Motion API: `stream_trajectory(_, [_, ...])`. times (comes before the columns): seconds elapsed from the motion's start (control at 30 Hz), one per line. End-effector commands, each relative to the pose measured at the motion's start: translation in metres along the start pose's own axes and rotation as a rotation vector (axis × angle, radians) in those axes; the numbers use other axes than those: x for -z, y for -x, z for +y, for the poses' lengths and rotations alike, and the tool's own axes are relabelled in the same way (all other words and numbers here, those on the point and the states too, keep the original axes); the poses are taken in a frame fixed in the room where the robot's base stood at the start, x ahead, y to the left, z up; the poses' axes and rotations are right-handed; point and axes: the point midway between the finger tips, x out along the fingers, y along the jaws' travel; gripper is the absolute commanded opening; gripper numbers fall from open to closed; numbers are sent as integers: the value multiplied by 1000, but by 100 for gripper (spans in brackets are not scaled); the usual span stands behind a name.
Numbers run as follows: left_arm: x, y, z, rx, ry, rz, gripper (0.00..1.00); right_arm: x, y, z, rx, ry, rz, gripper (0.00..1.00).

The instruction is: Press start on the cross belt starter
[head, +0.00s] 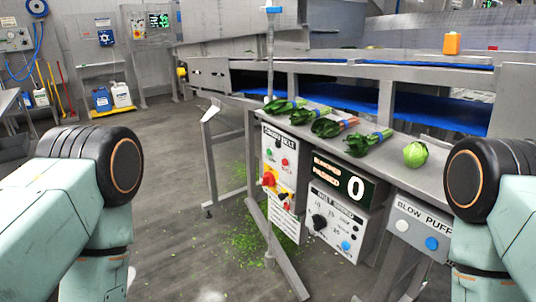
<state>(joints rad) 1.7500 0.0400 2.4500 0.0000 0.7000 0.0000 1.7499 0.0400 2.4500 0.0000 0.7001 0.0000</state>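The cross belt starter (278,197) is a pale upright box under the front of the steel shelf, with its "cross belt" label at the top. A small green button (268,153) sits at its upper left, with a red button (284,162) to the right of it. A red rotary knob on a yellow plate (269,178) sits below, with smaller dark controls under it. The small lettering is too small to read. My left and right arms show at the two sides, clear of the box. Both grippers are out of the picture.
Several banded bunches of greens (328,127) and a round green head (416,154) lie on the shelf (394,167). A blow-off panel (420,228) is at right. Leaf scraps litter the floor; floor at left is open.

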Motion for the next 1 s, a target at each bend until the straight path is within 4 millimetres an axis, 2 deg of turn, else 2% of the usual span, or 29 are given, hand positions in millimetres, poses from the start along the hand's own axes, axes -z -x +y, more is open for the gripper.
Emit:
stream_trajectory(0.07, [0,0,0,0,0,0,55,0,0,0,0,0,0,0])
stream_trajectory(0.7, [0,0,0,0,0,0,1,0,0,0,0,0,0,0])
stream_trajectory(1.0, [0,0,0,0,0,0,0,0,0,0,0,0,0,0])
